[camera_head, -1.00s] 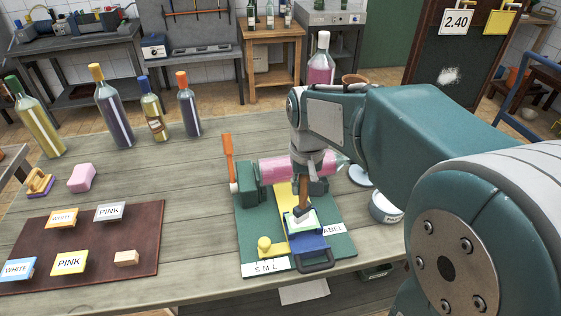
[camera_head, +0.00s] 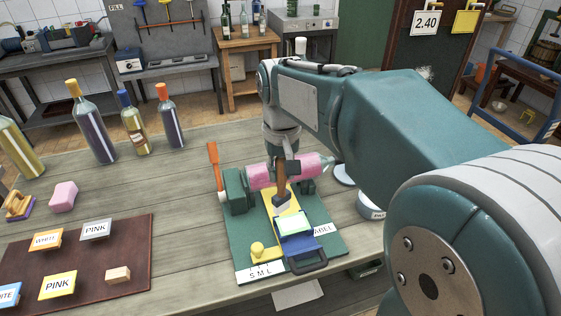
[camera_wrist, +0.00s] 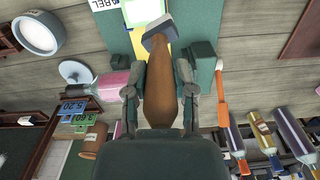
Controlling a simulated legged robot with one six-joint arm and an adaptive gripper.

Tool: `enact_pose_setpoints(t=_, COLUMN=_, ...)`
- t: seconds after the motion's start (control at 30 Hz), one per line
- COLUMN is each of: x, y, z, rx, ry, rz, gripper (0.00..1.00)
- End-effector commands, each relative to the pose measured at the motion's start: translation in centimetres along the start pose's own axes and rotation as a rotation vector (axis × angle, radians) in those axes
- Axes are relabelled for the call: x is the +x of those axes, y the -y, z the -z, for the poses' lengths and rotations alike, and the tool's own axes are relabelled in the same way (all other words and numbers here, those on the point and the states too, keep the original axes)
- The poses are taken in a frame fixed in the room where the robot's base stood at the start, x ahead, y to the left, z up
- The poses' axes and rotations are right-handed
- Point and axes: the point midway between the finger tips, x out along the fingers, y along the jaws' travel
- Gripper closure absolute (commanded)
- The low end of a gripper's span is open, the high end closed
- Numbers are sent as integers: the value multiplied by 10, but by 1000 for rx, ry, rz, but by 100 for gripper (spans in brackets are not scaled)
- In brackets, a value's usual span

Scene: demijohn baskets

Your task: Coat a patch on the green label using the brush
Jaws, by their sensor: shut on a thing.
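My gripper (camera_head: 283,166) is shut on the brown wooden handle of the brush (camera_head: 281,187), which points down. In the wrist view, the fingers of my gripper (camera_wrist: 158,82) are on both sides of the brush handle (camera_wrist: 157,70). The brush's pale grey head is just behind the green label (camera_head: 296,224), over the yellow strip. The pale green label lies on a blue block on the green bottle stand (camera_head: 247,238). The wrist view also shows the label (camera_wrist: 143,12), partly cut off at the top edge. Whether the brush head touches anything is unclear.
A pink bottle (camera_head: 262,176) lies across the stand behind the brush. A brown board (camera_head: 130,240) with tags and upright bottles (camera_head: 93,125) are at left.

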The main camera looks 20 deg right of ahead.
Motion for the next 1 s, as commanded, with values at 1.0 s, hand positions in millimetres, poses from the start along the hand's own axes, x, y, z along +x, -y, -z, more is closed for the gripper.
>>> enact_pose_setpoints(t=1.0, x=-21, y=-1, z=-3, rx=0, ry=1, rz=0, gripper=100)
